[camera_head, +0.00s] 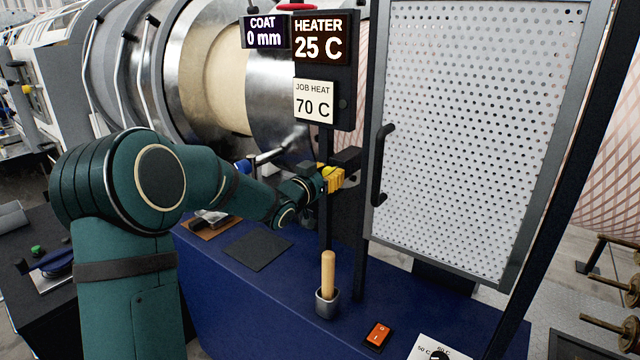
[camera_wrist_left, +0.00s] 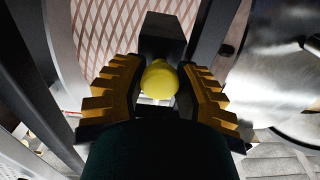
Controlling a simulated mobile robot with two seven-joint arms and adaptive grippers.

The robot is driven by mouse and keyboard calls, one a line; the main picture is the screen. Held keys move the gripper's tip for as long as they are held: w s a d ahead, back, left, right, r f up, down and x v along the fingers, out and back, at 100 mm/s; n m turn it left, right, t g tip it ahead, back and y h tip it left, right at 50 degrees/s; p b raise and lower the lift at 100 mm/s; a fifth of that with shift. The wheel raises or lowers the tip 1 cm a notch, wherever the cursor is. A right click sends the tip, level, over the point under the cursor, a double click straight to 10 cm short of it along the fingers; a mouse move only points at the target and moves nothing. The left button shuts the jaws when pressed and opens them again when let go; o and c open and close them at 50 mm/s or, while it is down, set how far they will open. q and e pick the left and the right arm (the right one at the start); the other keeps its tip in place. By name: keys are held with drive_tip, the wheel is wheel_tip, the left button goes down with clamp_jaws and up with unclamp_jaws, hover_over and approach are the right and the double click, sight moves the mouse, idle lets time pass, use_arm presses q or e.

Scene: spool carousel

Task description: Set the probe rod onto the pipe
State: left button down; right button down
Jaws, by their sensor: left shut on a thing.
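The pipe (camera_head: 215,80) lies large behind my left arm in the head view, with a tan band and shiny steel around it. My left gripper (camera_head: 330,178) has yellow fingers, shut on a yellow knob (camera_head: 328,171) beside a black block near the dark post. In the left wrist view the round yellow knob (camera_wrist_left: 160,79) sits between both fingers, in front of the black block (camera_wrist_left: 163,36). A slim metal rod (camera_head: 276,154) with a blue end shows behind my left wrist; I cannot tell whether it joins the knob. My right gripper is not in view.
A wooden handle (camera_head: 328,272) stands in a metal cup on the blue bench (camera_head: 225,300). An orange switch (camera_head: 377,335) and a dial plate (camera_head: 437,349) are at the bench front. A perforated panel (camera_head: 475,130) stands at right. Displays (camera_head: 320,40) hang above the gripper.

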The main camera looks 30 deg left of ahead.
use_arm(q)
drive_tip(key=shift+r, duration=0.1)
drive_tip(key=c, duration=0.6)
unclamp_jaws()
drive_tip(key=shift+w, duration=0.2)
drive_tip(key=shift+s, duration=0.1)
drive_tip(key=s, duration=1.2)
drive_tip(key=shift+a, duration=0.45)
